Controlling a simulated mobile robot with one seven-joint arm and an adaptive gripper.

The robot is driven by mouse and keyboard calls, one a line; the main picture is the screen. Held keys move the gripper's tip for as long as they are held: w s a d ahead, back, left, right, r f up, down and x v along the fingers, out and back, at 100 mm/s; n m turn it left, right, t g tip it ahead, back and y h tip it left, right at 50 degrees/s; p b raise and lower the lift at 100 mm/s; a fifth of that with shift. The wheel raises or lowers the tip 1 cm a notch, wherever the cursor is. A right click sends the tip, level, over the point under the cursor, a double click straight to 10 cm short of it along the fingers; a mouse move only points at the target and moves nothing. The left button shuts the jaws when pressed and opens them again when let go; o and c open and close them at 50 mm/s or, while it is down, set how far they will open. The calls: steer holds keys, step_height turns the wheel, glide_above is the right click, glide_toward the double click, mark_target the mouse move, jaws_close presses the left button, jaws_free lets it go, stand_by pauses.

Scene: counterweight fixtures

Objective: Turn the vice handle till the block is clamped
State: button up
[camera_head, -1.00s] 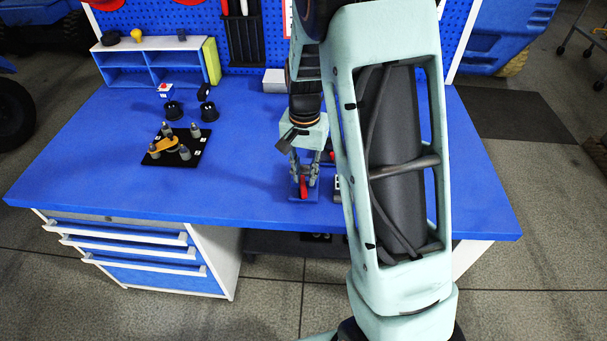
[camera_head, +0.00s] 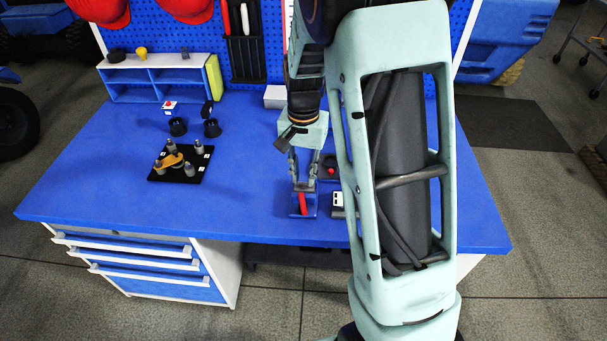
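The blue vice (camera_head: 294,211) sits near the front edge of the blue table, a little right of the middle. Its red handle (camera_head: 302,203) points toward the front edge. My gripper (camera_head: 303,186) points down just above and behind the red handle. Its two fingers are apart, and I see nothing held between them. A small grey part shows between the fingertips, and I cannot tell whether it belongs to the vice. The block and the vice jaws cannot be made out behind the fingers. Whether the fingers touch the vice is too small to tell.
A dark box with white markings (camera_head: 338,199) and a dark fixture with a red button (camera_head: 331,170) stand close right of the vice, partly behind my arm. The table between is clear.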

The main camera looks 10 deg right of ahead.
step_height(320, 180, up, 4)
steer(key=shift+f+p, duration=0.2)
steer(key=shift+p, duration=0.9)
step_height(320, 180, up, 12)
stand_by(0.4)
